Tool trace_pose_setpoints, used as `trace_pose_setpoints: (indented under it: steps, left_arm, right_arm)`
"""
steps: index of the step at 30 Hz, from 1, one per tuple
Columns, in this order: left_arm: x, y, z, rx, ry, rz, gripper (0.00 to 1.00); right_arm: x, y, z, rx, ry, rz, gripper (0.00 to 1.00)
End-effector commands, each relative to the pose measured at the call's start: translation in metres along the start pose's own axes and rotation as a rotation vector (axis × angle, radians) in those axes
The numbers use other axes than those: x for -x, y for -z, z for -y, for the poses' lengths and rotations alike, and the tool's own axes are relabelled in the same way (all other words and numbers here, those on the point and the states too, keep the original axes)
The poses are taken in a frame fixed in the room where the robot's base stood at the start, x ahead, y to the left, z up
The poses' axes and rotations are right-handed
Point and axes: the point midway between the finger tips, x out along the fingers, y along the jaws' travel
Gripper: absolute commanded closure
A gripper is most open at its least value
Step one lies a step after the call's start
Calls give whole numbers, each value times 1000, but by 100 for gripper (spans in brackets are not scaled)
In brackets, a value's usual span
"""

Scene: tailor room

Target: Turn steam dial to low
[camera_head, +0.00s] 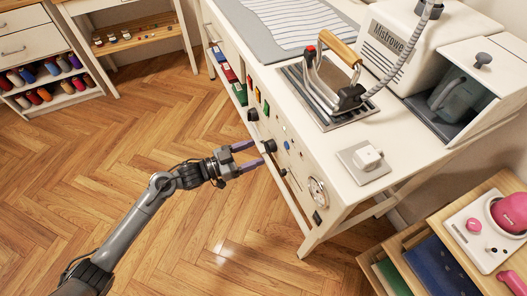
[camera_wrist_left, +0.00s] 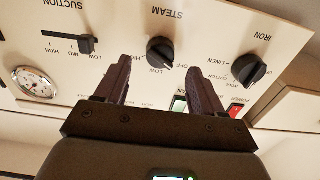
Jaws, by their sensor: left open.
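The steam dial (camera_wrist_left: 160,51) is a black round knob on the cream control panel, under the upside-down STEAM label in the left wrist view. LOW and OFF labels show beside it; its pointer setting is too small to tell. In the head view the steam dial (camera_head: 270,146) sits on the ironing table's front panel. My left gripper (camera_head: 258,153) is open and empty just in front of it. In the wrist view its purple-dark fingers (camera_wrist_left: 159,62) stand either side of the dial, and I cannot tell whether they touch it. My right gripper is not in view.
The iron dial (camera_wrist_left: 249,69), red power switch (camera_wrist_left: 236,111), suction slider (camera_wrist_left: 87,44) and round gauge (camera_wrist_left: 35,82) are on the same panel. A steam iron (camera_head: 335,85) rests on the table top (camera_head: 300,135). The wooden floor (camera_head: 190,240) around my left arm is clear.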

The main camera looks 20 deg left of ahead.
Motion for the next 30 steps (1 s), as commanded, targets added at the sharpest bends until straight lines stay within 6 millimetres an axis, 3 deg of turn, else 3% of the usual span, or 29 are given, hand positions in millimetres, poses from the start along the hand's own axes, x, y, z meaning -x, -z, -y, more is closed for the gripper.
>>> trace_pose_setpoints:
  steps: [9, 22, 30]
  left_arm:
    - [-38, -1, 0, 0, 0, -2, 32]
    - [-44, 0, 0, 1, 0, 0, 32]
    - [-44, 0, 0, 1, 0, 0, 73]
  right_arm:
    - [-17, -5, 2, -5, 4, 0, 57]
    - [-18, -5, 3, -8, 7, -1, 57]
    - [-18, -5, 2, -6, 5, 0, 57]
